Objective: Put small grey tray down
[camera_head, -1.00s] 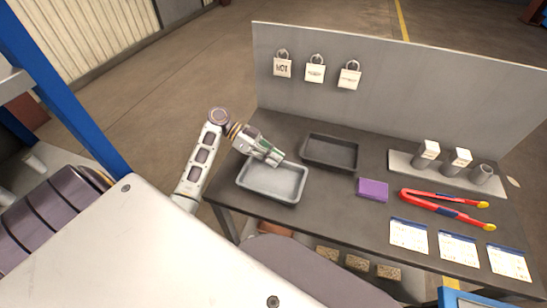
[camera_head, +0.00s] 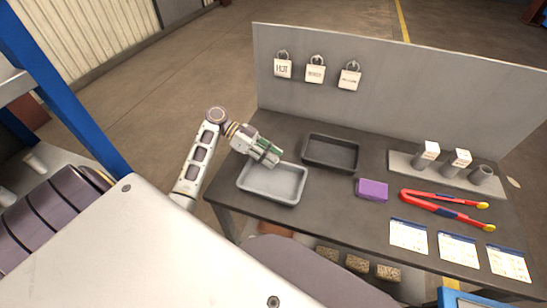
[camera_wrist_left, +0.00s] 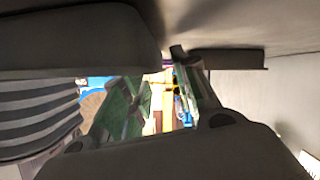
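The small grey tray (camera_head: 272,184) lies flat on the left end of the dark table (camera_head: 300,222) in the head view. My left gripper (camera_head: 268,158) is at the tray's far rim, with its fingers parted and nothing visible between them. In the left wrist view the two green-and-grey fingers (camera_wrist_left: 158,95) stand apart with a gap between them. Whether a fingertip still touches the rim cannot be told. My right gripper is not in view.
A darker tray (camera_head: 330,166) sits just right of the grey one. A purple block (camera_head: 372,190), red tongs (camera_head: 445,208) and several paper sheets (camera_head: 408,234) lie further right. An upright panel (camera_head: 410,95) with hanging tags closes the back.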

